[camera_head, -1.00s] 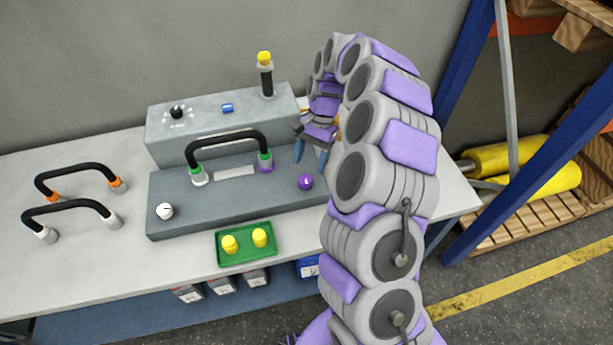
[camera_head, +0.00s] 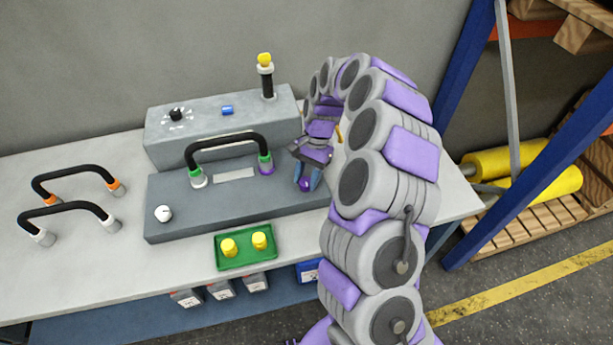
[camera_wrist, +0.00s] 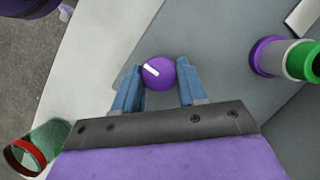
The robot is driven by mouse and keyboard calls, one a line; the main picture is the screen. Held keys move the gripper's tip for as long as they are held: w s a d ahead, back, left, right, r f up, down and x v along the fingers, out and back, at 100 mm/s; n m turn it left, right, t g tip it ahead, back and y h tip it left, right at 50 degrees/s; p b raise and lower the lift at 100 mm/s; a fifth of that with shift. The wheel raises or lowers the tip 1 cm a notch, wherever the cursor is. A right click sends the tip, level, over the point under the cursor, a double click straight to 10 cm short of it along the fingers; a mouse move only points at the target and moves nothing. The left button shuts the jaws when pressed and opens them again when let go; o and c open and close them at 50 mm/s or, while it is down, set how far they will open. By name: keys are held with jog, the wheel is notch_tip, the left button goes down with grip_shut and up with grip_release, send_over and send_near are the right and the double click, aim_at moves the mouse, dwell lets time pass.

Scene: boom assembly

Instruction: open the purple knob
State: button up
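The purple knob (camera_head: 305,185) sits on the right part of the grey lower box (camera_head: 235,210). In the wrist view the purple knob (camera_wrist: 158,72) is round with a white marker line pointing toward the upper left. My gripper (camera_head: 308,180) is over the knob with its blue fingers pointing down. In the wrist view my gripper (camera_wrist: 160,88) is open, one finger on each side of the knob. A small gap shows at the right finger; the left finger is close to the knob, and I cannot tell if it touches.
A black hose (camera_head: 228,140) with green ends arches on the box left of my gripper. A white knob (camera_head: 163,214) is at the box's left. A green tray (camera_head: 245,248) holds two yellow plugs. Two loose black hoses lie left. A taller grey box (camera_head: 200,130) stands behind.

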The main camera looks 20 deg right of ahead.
jog(key=c, duration=0.6)
jog(key=shift+n+p, duration=0.3)
jog(key=shift+p, duration=0.1)
jog(key=shift+r+n+g+h+p, duration=0.15)
jog(key=shift+n+g+h+p, duration=0.25)
jog(key=shift+n+p, duration=0.5)
jog(key=shift+w+a+n+h+p, duration=0.1)
jog(key=shift+n+h+p, duration=0.55)
jog(key=shift+n, duration=0.7)
jog(key=shift+a+n+h+p, duration=0.1)
jog(key=shift+n+h+p, duration=0.25)
jog(key=shift+n+p, duration=0.75)
jog(key=shift+n, duration=0.35)
jog(key=o, duration=1.1)
jog(key=shift+g, duration=0.3)
